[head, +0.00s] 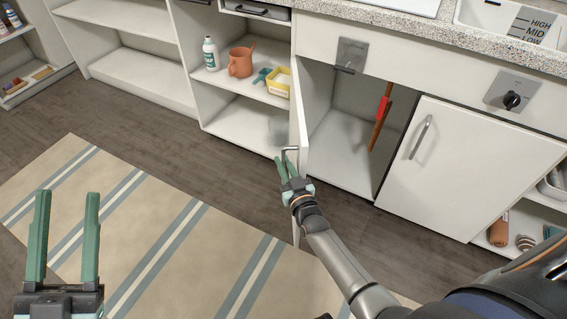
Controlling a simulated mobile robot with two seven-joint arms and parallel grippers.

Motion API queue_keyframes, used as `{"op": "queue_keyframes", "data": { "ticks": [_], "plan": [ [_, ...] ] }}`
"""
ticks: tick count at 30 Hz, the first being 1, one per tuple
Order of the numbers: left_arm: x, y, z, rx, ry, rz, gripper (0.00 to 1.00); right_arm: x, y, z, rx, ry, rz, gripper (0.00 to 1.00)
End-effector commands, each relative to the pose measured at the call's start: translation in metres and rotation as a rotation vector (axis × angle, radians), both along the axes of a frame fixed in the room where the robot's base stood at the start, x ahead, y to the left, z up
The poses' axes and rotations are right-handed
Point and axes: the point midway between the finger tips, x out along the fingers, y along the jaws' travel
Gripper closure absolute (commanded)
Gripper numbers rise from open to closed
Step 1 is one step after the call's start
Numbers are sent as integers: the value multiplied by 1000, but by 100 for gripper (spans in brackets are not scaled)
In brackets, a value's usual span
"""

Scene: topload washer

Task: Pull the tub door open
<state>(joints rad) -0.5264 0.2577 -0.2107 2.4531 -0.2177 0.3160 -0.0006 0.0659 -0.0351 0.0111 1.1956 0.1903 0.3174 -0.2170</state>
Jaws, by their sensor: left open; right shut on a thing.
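A white door (302,109) under the counter stands swung open, seen nearly edge-on. Its opening (343,152) shows an inner space with a red-and-brown stick-like thing (381,115) leaning inside. My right gripper (286,164) is at the door's free edge, shut on the grey door handle (289,150); the fingers partly hide the handle. My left gripper (66,235) is open and empty, above the striped rug at the lower left, well apart from the door.
A second white door (470,168) to the right is closed. A striped rug (150,215) covers the floor at left; the floor there is clear.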

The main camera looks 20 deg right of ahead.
Motion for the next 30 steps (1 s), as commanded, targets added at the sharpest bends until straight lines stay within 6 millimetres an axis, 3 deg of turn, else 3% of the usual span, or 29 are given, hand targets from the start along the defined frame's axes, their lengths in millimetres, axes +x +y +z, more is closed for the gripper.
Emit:
{"op": "queue_keyframes", "data": {
  "ticks": [4,17,30],
  "plan": [
    [-1,0,1,-2,-3,-1,50,0,0,0,0,0,0,73],
    [2,1,1,-4,18,3,50,-8,0,0,0,2,0,73],
    [39,10,-101,-5,470,80,50,-71,5,1,0,4,-1,73]
  ]
}}
